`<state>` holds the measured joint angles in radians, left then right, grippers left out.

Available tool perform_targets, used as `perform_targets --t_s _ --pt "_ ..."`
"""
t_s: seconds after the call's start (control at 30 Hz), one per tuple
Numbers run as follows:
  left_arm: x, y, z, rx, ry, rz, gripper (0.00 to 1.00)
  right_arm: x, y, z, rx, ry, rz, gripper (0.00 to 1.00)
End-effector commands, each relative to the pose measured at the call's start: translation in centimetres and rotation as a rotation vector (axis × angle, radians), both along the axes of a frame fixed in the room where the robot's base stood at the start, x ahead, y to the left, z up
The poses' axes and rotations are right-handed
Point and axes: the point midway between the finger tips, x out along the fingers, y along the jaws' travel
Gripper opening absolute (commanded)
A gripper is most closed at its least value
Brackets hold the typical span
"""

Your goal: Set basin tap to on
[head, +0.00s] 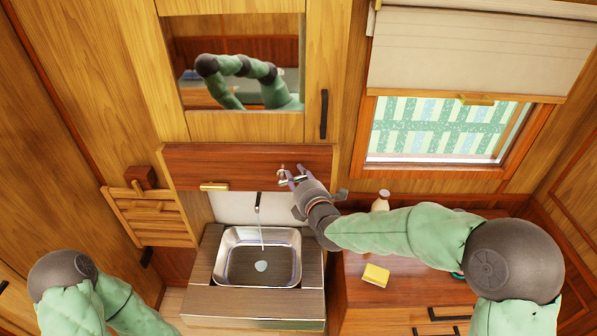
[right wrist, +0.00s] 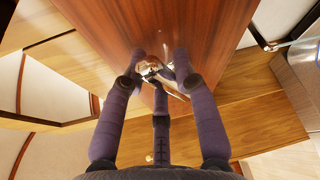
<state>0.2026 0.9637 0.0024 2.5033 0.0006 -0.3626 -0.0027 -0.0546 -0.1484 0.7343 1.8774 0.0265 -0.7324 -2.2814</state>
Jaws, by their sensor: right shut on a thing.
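The metal basin (head: 232,262) is set in a dark wooden counter. A slim spout (head: 257,209) comes out above it, and a thin stream of water falls from it into the basin. My right gripper (head: 290,177) is at the lower right of the reddish wooden panel above the basin, shut on a small shiny metal tap handle (head: 282,169). In the right wrist view, the fingers (right wrist: 158,70) close around the handle (right wrist: 149,69) against the panel, partly hiding it. My left arm shows at the lower left, but its gripper is out of view.
A yellow sponge (head: 376,275) and a pale bottle (head: 381,201) are on the wooden counter to the right. A mirror (head: 240,70) is above the panel. A slatted wooden rack (head: 150,217) is left of the basin. A window (head: 445,125) with a blind is at right.

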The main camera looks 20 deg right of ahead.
Motion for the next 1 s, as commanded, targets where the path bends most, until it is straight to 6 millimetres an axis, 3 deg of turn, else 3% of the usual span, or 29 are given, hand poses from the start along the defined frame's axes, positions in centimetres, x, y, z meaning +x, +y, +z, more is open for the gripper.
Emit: perform_targets --t_s 0.1,0.4,1.0 --pt "0.0 0.0 2.0 0.0 0.0 0.0 0.4 0.0 0.0 0.8 -0.067 0.023 0.0 0.0" --pt "0.0 0.0 4.4 0.0 0.0 0.0 0.4 0.0 -0.1 1.1 -0.192 0.058 -0.001 0.0" --pt "0.0 0.0 5.1 0.0 0.0 0.0 0.4 0.0 -0.2 1.0 -0.236 0.067 -0.002 0.0"
